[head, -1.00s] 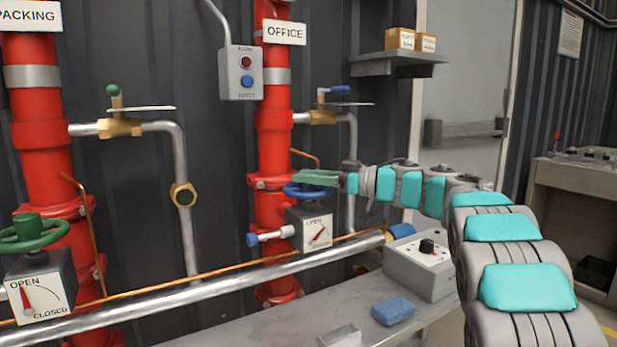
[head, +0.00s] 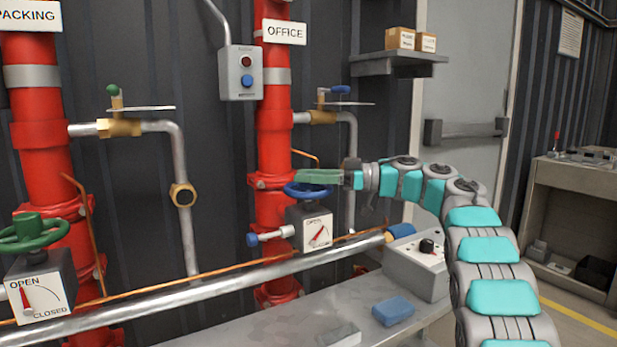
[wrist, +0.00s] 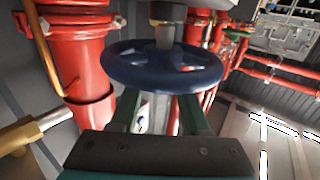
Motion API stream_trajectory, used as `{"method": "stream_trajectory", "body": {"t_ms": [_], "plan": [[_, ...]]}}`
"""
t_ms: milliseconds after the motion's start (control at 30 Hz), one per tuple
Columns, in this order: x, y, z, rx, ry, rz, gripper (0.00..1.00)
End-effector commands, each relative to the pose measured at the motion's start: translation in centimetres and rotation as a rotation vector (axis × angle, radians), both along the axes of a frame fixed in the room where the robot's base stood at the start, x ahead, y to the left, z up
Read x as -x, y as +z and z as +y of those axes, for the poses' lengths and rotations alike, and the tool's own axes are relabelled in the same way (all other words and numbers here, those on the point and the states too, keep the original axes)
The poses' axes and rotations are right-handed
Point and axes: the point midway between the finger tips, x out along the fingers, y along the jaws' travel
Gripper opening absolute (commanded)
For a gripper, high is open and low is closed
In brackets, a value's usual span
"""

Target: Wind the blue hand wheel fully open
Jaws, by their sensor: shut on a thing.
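The blue hand wheel (head: 307,190) sits on a valve box in front of the red OFFICE pipe; its spoked rim fills the upper middle of the wrist view (wrist: 163,68). My gripper (head: 300,177) reaches in from the right, level, at the wheel's rim. In the wrist view its two green fingers (wrist: 160,98) are shut on the near rim, their tips partly hidden by it. The dial (head: 318,232) below the wheel reads OPEN at the top and has a red needle slanting to the upper right, between its labels.
A green hand wheel (head: 35,230) with its own dial is at the left. A small blue-ended side valve (head: 270,236) and a long steel pipe (head: 220,277) lie below the blue wheel. A grey control box (head: 418,268) and blue sponge (head: 393,311) rest on the bench.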

Motion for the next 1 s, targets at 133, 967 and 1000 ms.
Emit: {"method": "stream_trajectory", "body": {"t_ms": [133, 967, 1000], "plan": [[-0.02, 0.02, 0.09, -0.003, 0.026, -0.001, 0.00], [-0.01, 0.25, 0.07, -0.003, 0.061, -0.002, 0.00], [0.00, 0.26, 0.07, -0.003, 0.061, -0.002, 0.00]]}}
